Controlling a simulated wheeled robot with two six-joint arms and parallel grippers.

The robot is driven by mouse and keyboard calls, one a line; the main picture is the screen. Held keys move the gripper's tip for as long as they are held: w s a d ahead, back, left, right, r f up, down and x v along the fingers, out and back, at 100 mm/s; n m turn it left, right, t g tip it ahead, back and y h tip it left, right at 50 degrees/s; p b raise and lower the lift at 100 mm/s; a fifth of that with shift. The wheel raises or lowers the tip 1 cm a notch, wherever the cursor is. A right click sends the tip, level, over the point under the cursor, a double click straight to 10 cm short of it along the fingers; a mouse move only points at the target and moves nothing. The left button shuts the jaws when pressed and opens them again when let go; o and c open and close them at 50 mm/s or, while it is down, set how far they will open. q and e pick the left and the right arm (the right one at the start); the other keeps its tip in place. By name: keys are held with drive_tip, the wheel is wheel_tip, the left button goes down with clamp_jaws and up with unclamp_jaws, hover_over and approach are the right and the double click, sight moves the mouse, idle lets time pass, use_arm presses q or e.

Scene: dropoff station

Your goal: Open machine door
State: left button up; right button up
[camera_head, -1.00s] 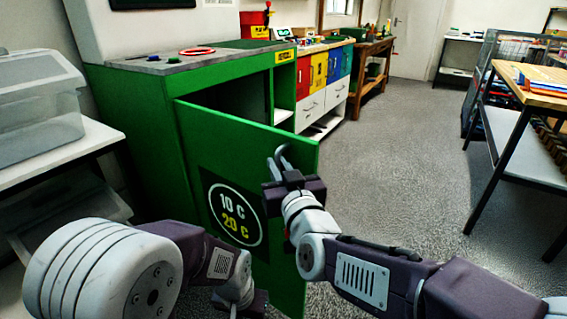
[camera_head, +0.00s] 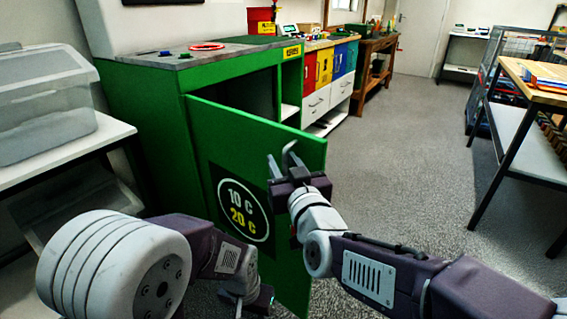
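The green machine (camera_head: 150,125) stands at the left with its green door (camera_head: 235,125) swung open towards me. The door carries a black label (camera_head: 242,208) reading 10 C and 20 C. A grey hooked handle (camera_head: 290,152) sits near the door's free edge. My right gripper (camera_head: 288,172) is at the handle; its fingers are small and partly hidden, so I cannot tell if they grip it. My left gripper (camera_head: 262,298) hangs low in front of the door's lower part, mostly hidden by its own arm.
A white shelf (camera_head: 65,150) with a clear plastic bin (camera_head: 45,105) stands close at the left. A wooden-topped table (camera_head: 540,85) stands at the right. Coloured cabinets (camera_head: 330,72) line the wall beyond the machine. The grey floor (camera_head: 410,150) between is clear.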

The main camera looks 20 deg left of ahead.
drive_tip(key=shift+s, duration=0.1)
drive_tip(key=p+v, duration=0.2)
drive_tip(key=v, duration=0.7)
drive_tip(key=shift+p, duration=0.4)
